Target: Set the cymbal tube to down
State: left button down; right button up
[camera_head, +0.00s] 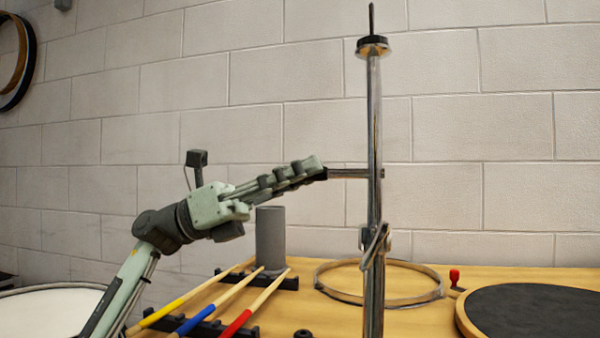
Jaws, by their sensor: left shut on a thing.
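The cymbal tube (374,120) is a thin chrome pole that stands upright right of the middle, with a dark felt-like cap and a thin rod at its top. A short horizontal bar (350,173) sticks out from it to the left. Lower on the pole is a metal clamp with a wing-shaped lever (375,246). My left gripper (321,172) reaches in from the left and is shut on the outer end of the bar; its fingers hide that end. My right gripper is not in view.
On the wooden bench (330,318), drumsticks with yellow, blue and red grips (237,322) lie in a black rack. A grey cylinder (270,236), a wooden hoop (425,291), a black round pad (535,312) and a red-topped peg (454,277) are nearby. A white drumhead (45,312) is at lower left.

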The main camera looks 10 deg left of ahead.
pick_arm(q)
jog(key=shift+d+f, duration=0.15)
jog(key=shift+f, duration=0.25)
jog(key=c, duration=1.6)
grip_release()
jog(key=shift+o, duration=0.8)
jog(key=shift+r, duration=0.15)
jog(key=v, duration=1.2)
